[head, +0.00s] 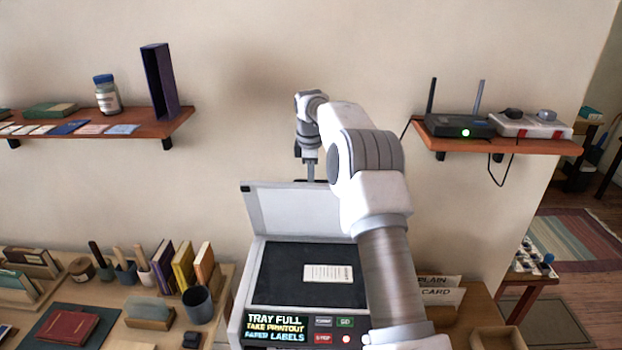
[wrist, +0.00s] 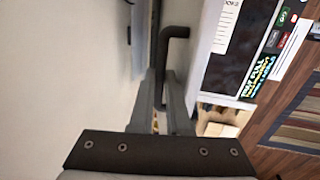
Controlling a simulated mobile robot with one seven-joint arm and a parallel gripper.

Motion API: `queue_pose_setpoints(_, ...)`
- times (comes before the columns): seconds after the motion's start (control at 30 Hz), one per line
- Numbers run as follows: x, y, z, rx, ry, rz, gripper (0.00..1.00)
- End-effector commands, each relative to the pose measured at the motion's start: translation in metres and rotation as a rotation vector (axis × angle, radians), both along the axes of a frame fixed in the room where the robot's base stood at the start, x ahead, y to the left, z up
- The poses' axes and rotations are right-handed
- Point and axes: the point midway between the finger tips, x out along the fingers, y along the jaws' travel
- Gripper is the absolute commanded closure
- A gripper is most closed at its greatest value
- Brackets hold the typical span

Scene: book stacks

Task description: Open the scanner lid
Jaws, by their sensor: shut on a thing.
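The scanner (head: 252,285) stands on the desk, with its dark bed (head: 280,272) uncovered and a small printed sheet (head: 328,273) on it. Its pale lid (head: 290,210) stands raised steeply at the back. My gripper (head: 311,180) is at the lid's top edge, its fingertips partly hidden there. In the wrist view my gripper (wrist: 162,85) is shut on a dark bent bar, which looks like the lid handle (wrist: 176,33). The scanner bed (wrist: 232,65) shows right of the fingers. My arm covers the scanner's right side in the head view.
The scanner's display (head: 275,328) reads "TRAY FULL, TAKE PRINTOUT, PAPER LABELS". A wall shelf (head: 555,146) with a router (head: 460,126) is at right; another shelf (head: 165,127) is at left. Books and a dark cup (head: 198,304) stand left of the scanner. Bare wall is behind the lid.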

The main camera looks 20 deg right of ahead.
Motion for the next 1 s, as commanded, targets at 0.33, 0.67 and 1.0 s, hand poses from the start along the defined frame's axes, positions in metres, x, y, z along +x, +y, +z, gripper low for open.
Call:
queue_pose_setpoints(0.33,0.005,-0.006,0.003,-0.011,-0.024,-0.004,0.8)
queue_pose_setpoints(0.67,0.005,-0.004,0.003,-0.007,-0.021,-0.003,0.55)
queue_pose_setpoints(1.0,0.002,-0.002,0.016,-0.005,-0.023,-0.002,0.55)
